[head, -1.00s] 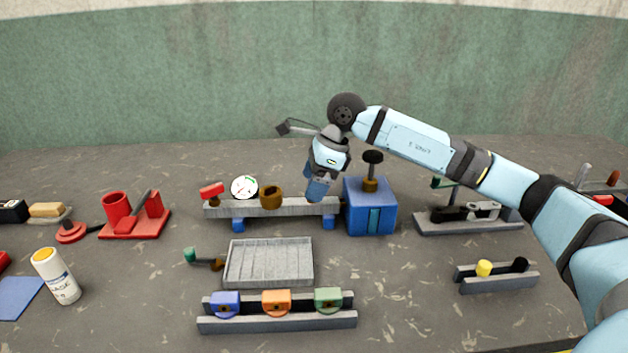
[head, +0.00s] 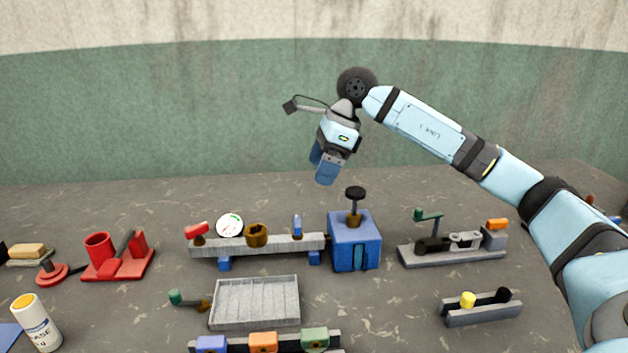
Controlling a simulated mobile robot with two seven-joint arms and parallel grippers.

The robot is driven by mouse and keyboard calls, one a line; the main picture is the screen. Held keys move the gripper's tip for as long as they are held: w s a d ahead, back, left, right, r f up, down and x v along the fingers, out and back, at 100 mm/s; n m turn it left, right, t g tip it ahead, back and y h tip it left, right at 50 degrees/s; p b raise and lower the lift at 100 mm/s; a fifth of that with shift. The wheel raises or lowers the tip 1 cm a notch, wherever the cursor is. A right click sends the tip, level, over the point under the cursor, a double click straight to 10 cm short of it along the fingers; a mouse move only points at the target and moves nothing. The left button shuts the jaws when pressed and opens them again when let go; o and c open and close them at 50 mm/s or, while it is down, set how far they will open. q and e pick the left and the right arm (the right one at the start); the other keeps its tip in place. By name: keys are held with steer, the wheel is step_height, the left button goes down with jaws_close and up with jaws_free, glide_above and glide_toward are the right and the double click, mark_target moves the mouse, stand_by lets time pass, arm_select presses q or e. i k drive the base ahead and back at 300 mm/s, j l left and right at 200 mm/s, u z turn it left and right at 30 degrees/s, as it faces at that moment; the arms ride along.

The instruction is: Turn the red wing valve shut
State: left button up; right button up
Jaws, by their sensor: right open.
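The red wing valve (head: 196,229) sits at the left end of a grey rail, on a brass-coloured stem. Its red wing lies across the rail, slightly tilted. A round white gauge (head: 230,225) stands just right of it. My right gripper (head: 322,176) is open and empty, its blue fingers pointing down. It is in the air above the right end of the rail, well up and to the right of the red valve. My left gripper is not in view.
The grey rail (head: 275,244) also carries a brass fitting (head: 256,235) and a small blue handle (head: 297,226). A blue box with a black knob (head: 355,240) stands at its right end. A grey tray (head: 255,302) lies in front. Red tools (head: 118,258) stand at left.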

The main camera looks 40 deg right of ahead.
mark_target(195, 232)
steer(key=k, duration=1)
